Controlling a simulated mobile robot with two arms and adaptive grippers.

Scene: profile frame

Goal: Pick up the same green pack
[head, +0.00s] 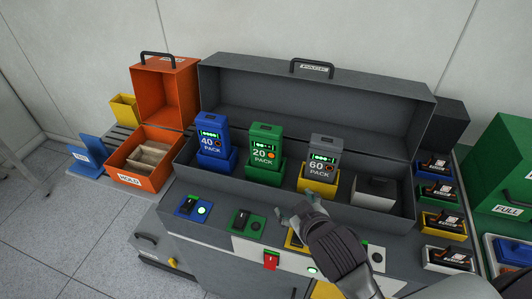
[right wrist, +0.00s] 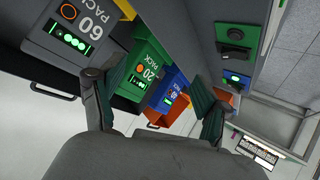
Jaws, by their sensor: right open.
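The green pack (head: 264,141), marked 20, stands upright in a green holder (head: 264,173) inside the long grey case, between a blue and a grey pack. Its lights glow green, with an orange ring. My right gripper (head: 298,208) is open and empty in front of the case, to the right of and nearer than the green pack. In the right wrist view the green pack (right wrist: 147,72) shows beyond the open fingers (right wrist: 160,88), apart from them. My left gripper is not in view.
A blue pack (head: 212,133) marked 40 and a grey pack (head: 324,154) marked 60 flank it. The grey case (head: 310,82) has its lid raised behind. Switches (head: 247,222) line the panel in front. An orange HOLD box (head: 125,180) stands left; several black-topped units (head: 437,165) stand right.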

